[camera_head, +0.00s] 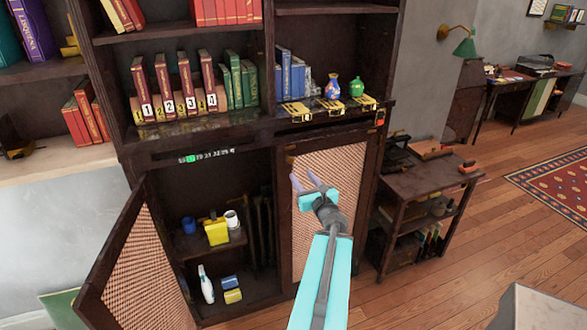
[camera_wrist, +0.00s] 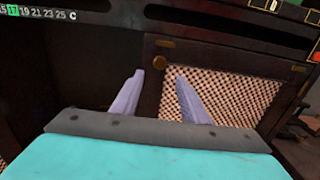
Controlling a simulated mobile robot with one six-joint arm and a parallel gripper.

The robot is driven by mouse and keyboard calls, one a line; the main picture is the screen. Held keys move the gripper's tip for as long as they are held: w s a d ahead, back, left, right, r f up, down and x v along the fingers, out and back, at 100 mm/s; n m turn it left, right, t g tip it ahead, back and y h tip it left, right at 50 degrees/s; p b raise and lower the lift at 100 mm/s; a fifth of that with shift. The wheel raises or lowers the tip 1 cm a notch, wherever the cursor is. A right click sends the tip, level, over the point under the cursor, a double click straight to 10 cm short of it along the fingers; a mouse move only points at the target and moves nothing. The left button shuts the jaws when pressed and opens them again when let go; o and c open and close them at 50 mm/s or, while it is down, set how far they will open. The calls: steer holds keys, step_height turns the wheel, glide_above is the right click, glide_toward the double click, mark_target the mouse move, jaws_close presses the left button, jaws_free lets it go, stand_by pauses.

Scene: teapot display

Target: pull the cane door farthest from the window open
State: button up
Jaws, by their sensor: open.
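The cabinet has two cane doors. The left cane door (camera_head: 142,262) stands swung open, showing the shelves inside. My gripper (camera_head: 304,180) is open in front of the right door's upper left part. No window shows.
The open cupboard holds a yellow box (camera_head: 216,232), a white bottle (camera_head: 206,284) and mugs. Vases (camera_head: 333,86) and books stand on the shelf above. A low side table (camera_head: 425,185) stands close right of the cabinet. Wooden floor (camera_head: 450,270) is free in front of it.

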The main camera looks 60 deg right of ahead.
mark_target(291, 162)
steer(key=shift+p+x, duration=0.3)
steer(key=shift+x, duration=4.65)
steer(key=shift+c, duration=0.2)
jaws_close()
steer(key=shift+d+r, duration=0.1)
steer(key=shift+d, duration=0.05)
